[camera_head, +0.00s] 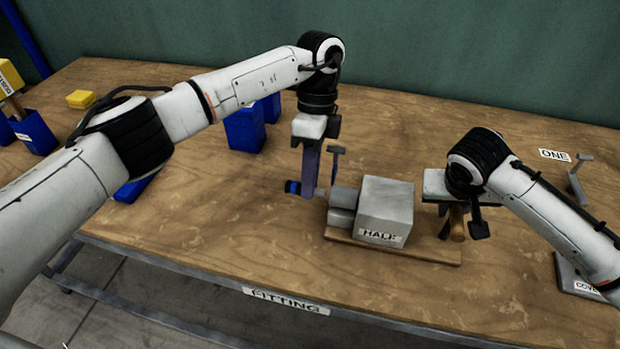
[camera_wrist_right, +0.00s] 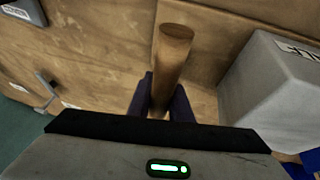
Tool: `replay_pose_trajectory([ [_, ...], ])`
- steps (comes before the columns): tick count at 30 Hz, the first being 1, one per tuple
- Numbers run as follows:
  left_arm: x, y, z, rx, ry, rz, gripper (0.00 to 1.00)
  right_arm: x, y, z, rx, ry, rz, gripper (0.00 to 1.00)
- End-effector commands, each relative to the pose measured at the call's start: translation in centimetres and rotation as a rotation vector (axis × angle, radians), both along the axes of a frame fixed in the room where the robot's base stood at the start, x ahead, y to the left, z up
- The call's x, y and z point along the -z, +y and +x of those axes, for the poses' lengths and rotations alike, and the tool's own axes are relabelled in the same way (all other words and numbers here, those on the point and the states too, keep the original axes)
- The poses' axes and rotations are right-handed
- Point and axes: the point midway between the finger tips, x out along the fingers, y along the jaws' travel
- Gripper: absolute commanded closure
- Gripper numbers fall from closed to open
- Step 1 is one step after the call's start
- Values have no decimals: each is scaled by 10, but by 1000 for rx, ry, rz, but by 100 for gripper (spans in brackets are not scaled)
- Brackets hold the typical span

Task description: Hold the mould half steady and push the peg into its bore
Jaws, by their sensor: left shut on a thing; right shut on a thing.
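My right gripper (camera_head: 461,229) is shut on the brown cylindrical peg (camera_head: 457,222), to the right of the block. In the right wrist view the peg (camera_wrist_right: 172,58) stands out between the fingers (camera_wrist_right: 162,95), apart from the block (camera_wrist_right: 275,95). The bore is not visible.
Blue bins (camera_head: 245,128) stand behind the left arm; a yellow block (camera_head: 81,99) lies farther left. A label ONE (camera_head: 554,155) and a grey bracket (camera_head: 578,178) are at the right. A grey plate marked COVER (camera_head: 575,275) lies front right.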

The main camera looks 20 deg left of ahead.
Motion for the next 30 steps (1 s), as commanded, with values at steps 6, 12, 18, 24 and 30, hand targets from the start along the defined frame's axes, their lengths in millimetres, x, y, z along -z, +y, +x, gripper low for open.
replay_pose_trajectory([
  [6, 0, 0, 0, 0, 0, 0, 100, -1, 0, 1, 1, -2, 0, 100],
  [12, 0, -2, 0, 0, 0, 0, 100, -1, 0, 1, 1, -2, 0, 100],
  [18, 0, -7, 0, 1, 0, 0, 100, -1, 0, 1, 1, -2, 0, 100],
  [24, 0, -12, 0, 0, 0, 0, 100, -1, 0, 1, 1, -2, 0, 100],
  [30, 0, -17, 0, 0, 0, 0, 100, -1, 0, 1, 1, -2, 0, 100],
])
